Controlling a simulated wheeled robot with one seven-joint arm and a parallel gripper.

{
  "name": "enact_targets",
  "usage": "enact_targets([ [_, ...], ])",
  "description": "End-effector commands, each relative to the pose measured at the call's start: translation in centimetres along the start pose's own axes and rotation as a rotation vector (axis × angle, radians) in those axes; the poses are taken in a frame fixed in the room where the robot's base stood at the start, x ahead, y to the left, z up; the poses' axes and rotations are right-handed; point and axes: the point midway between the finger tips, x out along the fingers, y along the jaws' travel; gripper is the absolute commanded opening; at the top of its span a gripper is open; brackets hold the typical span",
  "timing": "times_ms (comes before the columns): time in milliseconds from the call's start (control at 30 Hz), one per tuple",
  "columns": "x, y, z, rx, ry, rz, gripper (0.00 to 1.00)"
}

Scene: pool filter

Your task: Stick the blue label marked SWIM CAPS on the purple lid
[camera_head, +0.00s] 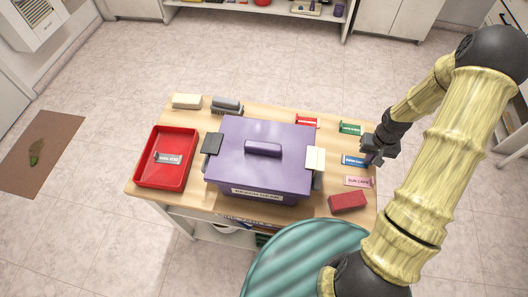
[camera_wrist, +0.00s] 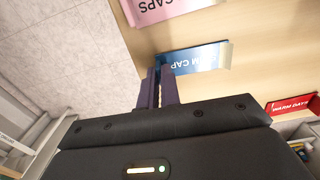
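The blue label (camera_head: 355,160) lies on the right side of the wooden table. In the wrist view the blue label (camera_wrist: 200,58) shows part of its text, "M CAP", upside down. My gripper (camera_head: 376,156) is low at the label's right end. In the wrist view the purple fingers of my gripper (camera_wrist: 159,86) are close together at the label's end, which appears pinched between them; the contact itself is partly hidden. The purple lid (camera_head: 285,152) covers a box in the table's middle, with a handle on top and a white label on its front.
A pink label (camera_head: 358,182), a green label (camera_head: 350,128) and a red label (camera_head: 307,121) lie near the blue one. A red block (camera_head: 347,201) stands at the front right. A red tray (camera_head: 137,166) with a grey label is at left. A teal round surface (camera_head: 300,262) is in front.

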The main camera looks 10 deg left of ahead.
Motion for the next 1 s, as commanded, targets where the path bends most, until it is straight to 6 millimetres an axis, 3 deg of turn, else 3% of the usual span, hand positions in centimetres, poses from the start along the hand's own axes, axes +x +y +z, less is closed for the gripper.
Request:
enact_targets([
  [1000, -0.88, 0.23, -0.02, -0.001, 0.0, 0.0, 0.0],
])
